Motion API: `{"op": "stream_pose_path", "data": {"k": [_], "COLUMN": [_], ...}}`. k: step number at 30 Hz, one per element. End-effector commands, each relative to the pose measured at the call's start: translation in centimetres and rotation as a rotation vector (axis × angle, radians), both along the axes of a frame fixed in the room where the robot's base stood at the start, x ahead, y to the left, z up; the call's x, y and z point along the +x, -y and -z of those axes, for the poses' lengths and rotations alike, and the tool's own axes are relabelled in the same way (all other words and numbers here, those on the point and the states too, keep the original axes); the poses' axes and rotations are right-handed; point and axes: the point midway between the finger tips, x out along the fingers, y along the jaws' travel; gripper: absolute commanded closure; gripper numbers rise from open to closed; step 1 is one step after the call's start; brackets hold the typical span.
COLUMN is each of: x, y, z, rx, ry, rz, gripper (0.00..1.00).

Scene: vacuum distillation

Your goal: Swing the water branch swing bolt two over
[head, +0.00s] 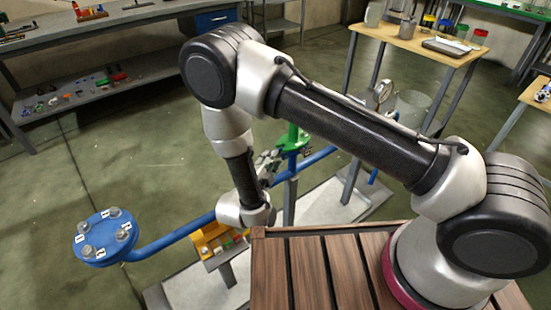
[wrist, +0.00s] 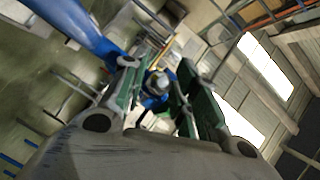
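My gripper (head: 268,160) is beside the green part (head: 294,141) on the blue pipe (head: 318,159) in the head view, partly hidden by my own arm. In the wrist view my gripper (wrist: 157,92) has its two green-padded fingers apart. A grey, rounded bolt or nut (wrist: 158,82) on a blue fitting (wrist: 150,101) shows between them, with gaps at its sides. I cannot tell whether this is water branch swing bolt two. The blue pipe also runs across the upper left of the wrist view (wrist: 72,25).
A blue round flange (head: 104,238) with several labelled bolts stands at the left end of the pipe. A yellow part (head: 212,238) sits below the pipe. A wooden slatted top (head: 310,280) is in front. A table (head: 412,42) with a grey container stands behind.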

Motion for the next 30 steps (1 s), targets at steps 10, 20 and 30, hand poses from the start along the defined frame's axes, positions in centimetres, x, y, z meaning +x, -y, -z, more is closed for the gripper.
{"op": "stream_pose_path", "data": {"k": [10, 20, 30], "x": [0.0, 0.2, 0.2], "y": [0.0, 0.0, 0.3], "z": [0.0, -0.9, -2.1], "rx": [0.001, 0.109, 0.339], "ry": [0.000, -0.067, -0.225], "rz": [0.000, 0.002, 0.003], "gripper": [1.00, 1.00, 1.00]}}
